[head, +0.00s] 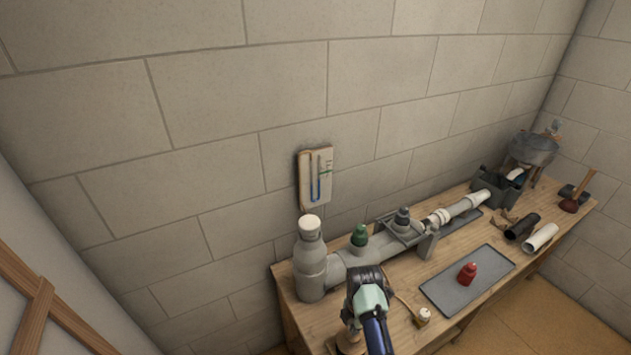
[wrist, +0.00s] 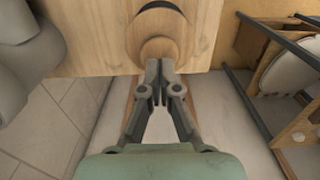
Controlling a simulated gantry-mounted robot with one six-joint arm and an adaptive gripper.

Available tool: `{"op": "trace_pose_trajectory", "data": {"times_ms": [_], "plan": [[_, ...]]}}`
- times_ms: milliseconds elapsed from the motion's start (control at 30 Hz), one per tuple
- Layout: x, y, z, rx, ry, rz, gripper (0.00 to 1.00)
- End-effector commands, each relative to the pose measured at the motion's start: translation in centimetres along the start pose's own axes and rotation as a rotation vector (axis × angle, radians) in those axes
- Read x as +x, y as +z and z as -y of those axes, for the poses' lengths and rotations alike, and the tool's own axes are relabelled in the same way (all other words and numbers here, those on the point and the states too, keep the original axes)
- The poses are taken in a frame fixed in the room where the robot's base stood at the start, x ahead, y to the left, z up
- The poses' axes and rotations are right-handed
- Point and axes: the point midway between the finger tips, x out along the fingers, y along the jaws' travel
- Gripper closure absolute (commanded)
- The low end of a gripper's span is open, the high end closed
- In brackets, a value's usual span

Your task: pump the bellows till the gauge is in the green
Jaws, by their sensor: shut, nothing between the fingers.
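The gauge (head: 316,178) is a pale panel on the wall with a blue U-shaped tube and a small green mark on its right. The two blue levels are too small to compare surely with the mark. A round wooden piece (head: 350,343), likely the bellows top, sits at the bench's front left, partly hidden by my arm. In the wrist view it shows as stacked wooden discs (wrist: 157,28). My gripper (wrist: 158,68) is shut and empty, its fingertips at the near edge of the smaller disc; I cannot tell if they touch it.
A grey pipe assembly (head: 355,274) runs along the back of the wooden bench (head: 315,318), with green and dark caps. A grey tray (head: 488,286) holds a red bottle-like piece (head: 467,273). A small white-capped jar (head: 423,316) stands right of my gripper. Loose pipes (head: 541,237) lie far right.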

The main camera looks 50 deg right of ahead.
Motion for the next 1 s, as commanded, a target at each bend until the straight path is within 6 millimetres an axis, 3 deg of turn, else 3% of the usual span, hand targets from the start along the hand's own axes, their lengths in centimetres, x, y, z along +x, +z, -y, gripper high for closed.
{"op": "trace_pose_trajectory", "data": {"times_ms": [800, 1000], "plan": [[4.3, 0.0, 0.0, 0.0, -0.001, 0.0, 1.0], [3.5, 0.0, 0.0, 0.0, -0.001, 0.0, 1.0]]}}
